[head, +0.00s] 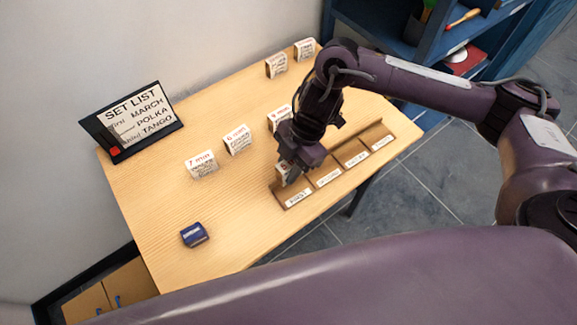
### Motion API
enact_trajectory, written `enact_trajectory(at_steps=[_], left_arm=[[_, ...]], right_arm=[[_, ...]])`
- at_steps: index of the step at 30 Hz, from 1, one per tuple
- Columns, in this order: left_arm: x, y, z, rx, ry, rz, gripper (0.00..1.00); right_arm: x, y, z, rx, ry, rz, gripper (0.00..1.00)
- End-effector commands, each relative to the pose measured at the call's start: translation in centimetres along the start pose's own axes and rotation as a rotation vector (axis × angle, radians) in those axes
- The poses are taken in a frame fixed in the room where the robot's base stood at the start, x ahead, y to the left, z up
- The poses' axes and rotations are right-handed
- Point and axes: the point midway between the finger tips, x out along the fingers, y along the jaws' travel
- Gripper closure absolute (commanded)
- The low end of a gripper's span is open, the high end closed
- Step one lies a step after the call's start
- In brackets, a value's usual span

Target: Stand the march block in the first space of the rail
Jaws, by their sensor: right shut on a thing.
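The wooden rail (310,187) lies along the table's front right edge, with a row of spaces and small white labels too small to read surely. My right gripper (288,171) is shut on a small white block (282,170). It holds the block at the rail's left end, behind the leftmost label (298,198). The gripper hides most of this block and its wording, so I cannot tell whether it is the march block or whether it touches the rail floor. My left gripper is not in view.
Several other white blocks stand on the table (150,215), including one at left (202,166), one beside it (237,140) and one behind my gripper (279,117). A set list sign (135,118) stands at back left. A blue object (194,235) lies front left.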

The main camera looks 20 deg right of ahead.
Motion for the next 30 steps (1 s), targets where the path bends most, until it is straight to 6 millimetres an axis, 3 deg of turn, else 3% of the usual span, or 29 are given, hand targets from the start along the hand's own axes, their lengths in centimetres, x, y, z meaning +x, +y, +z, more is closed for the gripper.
enact_trajectory(at_steps=[19, 30], left_arm=[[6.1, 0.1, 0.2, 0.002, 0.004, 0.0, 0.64], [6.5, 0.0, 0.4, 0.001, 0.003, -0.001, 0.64]], right_arm=[[5.6, 0.0, 2.4, 0.001, -0.001, 0.002, 1.0], [6.1, 0.0, 2.6, 0.001, -0.001, 0.001, 1.0]])
